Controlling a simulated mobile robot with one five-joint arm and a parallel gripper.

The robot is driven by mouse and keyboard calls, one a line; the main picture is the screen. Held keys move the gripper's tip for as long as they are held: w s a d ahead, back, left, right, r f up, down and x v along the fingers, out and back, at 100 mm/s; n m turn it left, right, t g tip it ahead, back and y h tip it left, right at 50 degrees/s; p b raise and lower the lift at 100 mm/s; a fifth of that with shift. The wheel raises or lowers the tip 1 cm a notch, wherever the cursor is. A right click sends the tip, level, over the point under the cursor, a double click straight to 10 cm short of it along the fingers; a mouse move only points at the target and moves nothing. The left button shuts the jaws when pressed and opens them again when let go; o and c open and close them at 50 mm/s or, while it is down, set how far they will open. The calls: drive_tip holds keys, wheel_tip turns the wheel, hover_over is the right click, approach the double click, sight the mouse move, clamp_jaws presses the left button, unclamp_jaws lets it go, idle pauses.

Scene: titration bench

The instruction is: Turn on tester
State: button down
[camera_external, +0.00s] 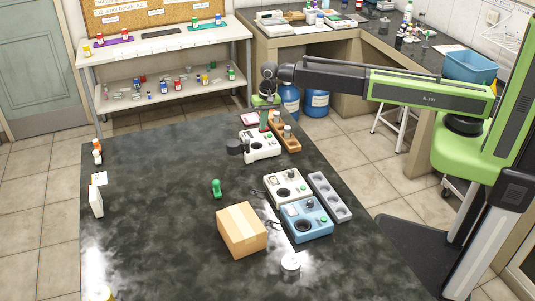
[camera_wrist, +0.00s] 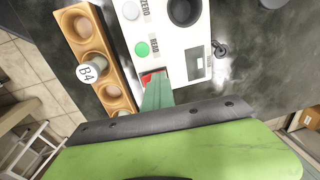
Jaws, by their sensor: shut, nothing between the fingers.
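A white tester (camera_external: 262,146) stands on the dark table in the outside view, near the table's far edge. In the wrist view the tester (camera_wrist: 150,16) shows a round dark well, a green button (camera_wrist: 142,48), a grey button marked ZERO, and a small display. My gripper (camera_external: 264,126) points down at the tester's far end. In the wrist view my gripper's green fingers (camera_wrist: 153,84) are shut with nothing between them. Their tips overlap the tester's edge, next to a small red part (camera_wrist: 149,79) they partly hide. I cannot tell whether they touch it.
A wooden rack (camera_external: 285,137) with vials stands close beside the tester. A second white device (camera_external: 287,188), a blue device (camera_external: 306,220), a grey rack (camera_external: 330,197) and a cardboard box (camera_external: 241,230) stand nearer the camera. The table's left half is mostly clear.

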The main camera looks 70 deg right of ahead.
sight(267, 128)
drive_tip(key=shift+s+d+r+g+p, duration=0.3)
drive_tip(key=shift+s+d+p, duration=0.2)
drive_tip(key=shift+p, duration=0.3)
wheel_tip(267, 128, up, 13)
drive_tip(key=p, duration=1.3)
drive_tip(key=shift+r, duration=0.2)
drive_tip(key=shift+d, duration=0.1)
drive_tip(key=s+d+t+y+b, duration=0.2)
drive_tip(key=s+d, duration=0.1)
drive_tip(key=shift+d+f+t, duration=0.2)
drive_tip(key=shift+f+t, duration=0.1)
drive_tip(key=shift+f, duration=0.1)
